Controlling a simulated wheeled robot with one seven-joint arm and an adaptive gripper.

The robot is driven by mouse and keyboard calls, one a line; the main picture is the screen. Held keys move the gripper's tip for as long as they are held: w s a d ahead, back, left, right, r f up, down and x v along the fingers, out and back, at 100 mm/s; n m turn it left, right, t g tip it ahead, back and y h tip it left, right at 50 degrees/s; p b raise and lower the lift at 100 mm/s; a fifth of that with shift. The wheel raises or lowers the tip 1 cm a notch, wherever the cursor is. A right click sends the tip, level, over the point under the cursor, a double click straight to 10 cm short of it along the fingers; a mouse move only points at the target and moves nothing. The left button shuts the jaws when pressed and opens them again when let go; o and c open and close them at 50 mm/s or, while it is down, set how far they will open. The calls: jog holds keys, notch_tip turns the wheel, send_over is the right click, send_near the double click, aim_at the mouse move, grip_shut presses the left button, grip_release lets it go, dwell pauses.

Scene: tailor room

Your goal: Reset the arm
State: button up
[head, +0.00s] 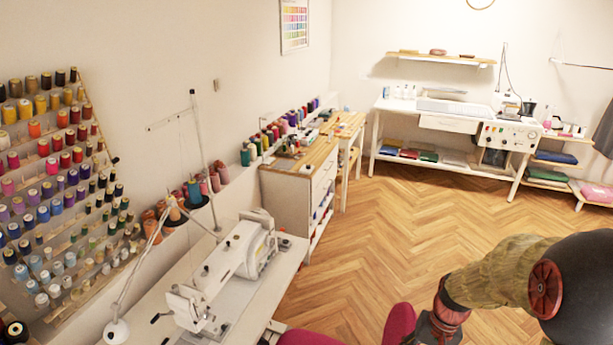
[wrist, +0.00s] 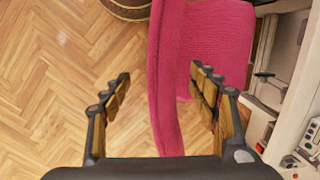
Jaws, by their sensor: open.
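My gripper (wrist: 163,95) is open in the wrist view, its two padded fingers spread apart. No object is held between them. A pink-red chair (wrist: 170,90) lies below and beyond the fingers, its backrest passing between them in the picture; I cannot tell whether anything touches. In the head view my arm reaches in at the lower right, and my gripper (head: 432,325) is partly cut off by the bottom edge. The chair's pink-red backrest (head: 398,322) shows just left of it.
A white sewing machine (head: 235,260) stands on a table at the lower left. A thread rack (head: 60,190) covers the left wall. A drawer cabinet (head: 285,195) and a white ironing table (head: 450,125) stand farther back. The wooden floor (head: 400,230) is open in the middle.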

jog(key=s+a+r+n+t, duration=0.1)
jog(key=s+a+r+t, duration=0.1)
jog(key=r, duration=0.6)
jog(key=s+a+r+n+t+h, duration=0.1)
jog(key=s+a+r+t, duration=0.1)
jog(key=s+a+r, duration=0.3)
jog(key=s+a+r+n+t, duration=0.2)
jog(key=s+r, duration=0.3)
jog(key=r, duration=0.7)
jog(key=shift+s+a+r+h, duration=0.25)
jog(key=shift+a+h, duration=0.05)
jog(key=shift+a, duration=0.45)
